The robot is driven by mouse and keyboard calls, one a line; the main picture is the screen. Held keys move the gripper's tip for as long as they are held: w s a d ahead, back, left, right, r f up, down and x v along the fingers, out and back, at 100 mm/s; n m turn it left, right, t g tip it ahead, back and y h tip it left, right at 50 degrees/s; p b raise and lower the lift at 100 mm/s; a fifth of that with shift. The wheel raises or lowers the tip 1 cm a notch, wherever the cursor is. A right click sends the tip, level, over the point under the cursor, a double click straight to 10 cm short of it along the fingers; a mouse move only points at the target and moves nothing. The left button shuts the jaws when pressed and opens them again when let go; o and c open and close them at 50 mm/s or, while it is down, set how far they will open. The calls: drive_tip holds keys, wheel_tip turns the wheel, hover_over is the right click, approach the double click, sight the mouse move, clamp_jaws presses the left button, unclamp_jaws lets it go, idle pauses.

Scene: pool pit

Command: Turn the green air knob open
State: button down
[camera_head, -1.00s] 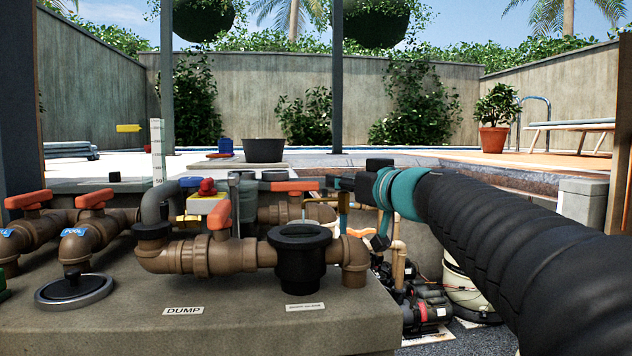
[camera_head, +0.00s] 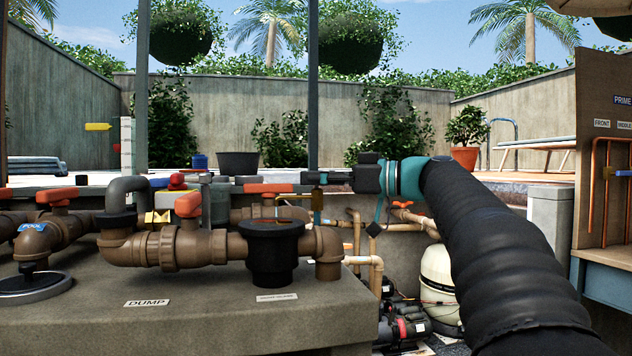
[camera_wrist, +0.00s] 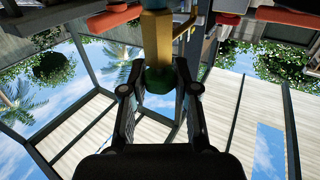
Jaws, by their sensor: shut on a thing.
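The green air knob (camera_wrist: 159,80) shows in the wrist view at the end of a yellow brass fitting (camera_wrist: 156,35). My gripper (camera_wrist: 160,72) has one dark finger on each side of the knob and is shut on it. In the head view my gripper (camera_head: 325,178) reaches left from the teal wrist, beside the upright brass fitting (camera_head: 317,207). The knob is too small and covered there to make out. How far it is turned cannot be told.
Brown pipes (camera_head: 170,249) with orange handles (camera_head: 188,205) and a black-lidded strainer (camera_head: 272,252) stand left of my arm on a concrete ledge (camera_head: 200,325). Pumps (camera_head: 405,322) and a cream tank (camera_head: 437,280) lie below. A labelled wooden panel (camera_head: 604,160) stands at right.

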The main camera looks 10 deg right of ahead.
drive_tip(key=shift+n+g+y, duration=0.5)
drive_tip(key=shift+n+g, duration=0.2)
drive_tip(key=shift+g, duration=0.2)
drive_tip(key=shift+g+p, duration=0.3)
drive_tip(key=shift+p, duration=0.05)
drive_tip(key=c, duration=0.9)
unclamp_jaws()
drive_tip(key=v, duration=1.2)
drive_tip(key=shift+w+f, duration=0.1)
drive_tip(key=shift+f, duration=0.05)
